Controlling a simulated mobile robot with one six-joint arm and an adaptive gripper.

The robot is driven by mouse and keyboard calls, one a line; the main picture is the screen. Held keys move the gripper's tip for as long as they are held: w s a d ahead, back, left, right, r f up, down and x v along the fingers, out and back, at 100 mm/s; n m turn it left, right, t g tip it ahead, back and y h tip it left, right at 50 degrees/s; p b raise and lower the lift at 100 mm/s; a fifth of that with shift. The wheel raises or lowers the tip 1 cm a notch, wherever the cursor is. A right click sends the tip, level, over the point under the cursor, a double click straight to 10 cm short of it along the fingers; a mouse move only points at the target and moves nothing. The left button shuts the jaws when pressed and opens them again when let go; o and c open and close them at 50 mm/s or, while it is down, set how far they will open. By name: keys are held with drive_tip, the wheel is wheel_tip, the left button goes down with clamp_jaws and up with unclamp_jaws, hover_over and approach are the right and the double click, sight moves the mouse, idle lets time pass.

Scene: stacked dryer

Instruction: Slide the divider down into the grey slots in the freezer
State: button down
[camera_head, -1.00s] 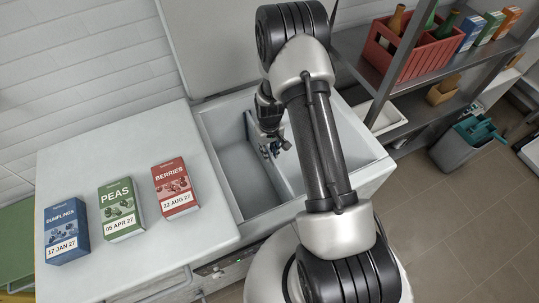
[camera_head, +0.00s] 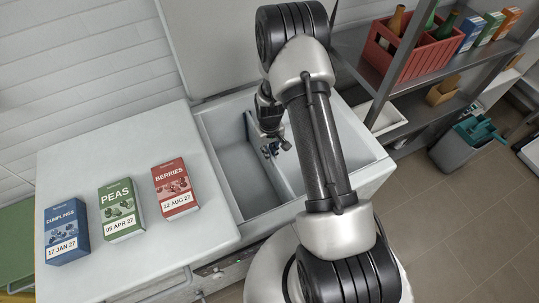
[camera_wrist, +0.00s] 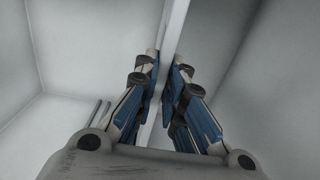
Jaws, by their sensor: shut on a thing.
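The divider is a thin pale panel; its top edge (camera_wrist: 174,24) runs between the two fingers in the wrist view. My gripper (camera_wrist: 167,66) is shut on that edge from above. In the head view my gripper (camera_head: 271,149) is inside the open freezer (camera_head: 222,117), and the divider (camera_head: 277,174) runs front to back under it, parting the interior in two. Two thin grey upright strips (camera_wrist: 97,113), perhaps one of the slots, stand left of the divider in the wrist view, apart from it in the picture. The divider's lower edge and its fit in the slots are hidden.
A white top left of the opening holds dumplings (camera_head: 66,230), peas (camera_head: 121,208) and berries (camera_head: 175,190) boxes. The raised lid (camera_head: 215,45) stands behind. Right is a shelf with a red bottle crate (camera_head: 408,52); a grey bin (camera_head: 462,150) is on the floor.

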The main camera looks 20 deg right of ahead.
drive_tip(key=shift+r+p, duration=0.5)
drive_tip(key=shift+r, duration=0.5)
drive_tip(key=shift+r+p, duration=1.8)
drive_tip(key=shift+r, duration=0.9)
wheel_tip(320, 180, up, 13)
drive_tip(key=p, duration=0.8)
drive_tip(key=shift+f, duration=0.3)
drive_tip(key=shift+d, duration=0.15)
drive_tip(key=d+b, duration=0.1)
drive_tip(key=d, duration=0.9)
drive_tip(key=shift+d, duration=0.4)
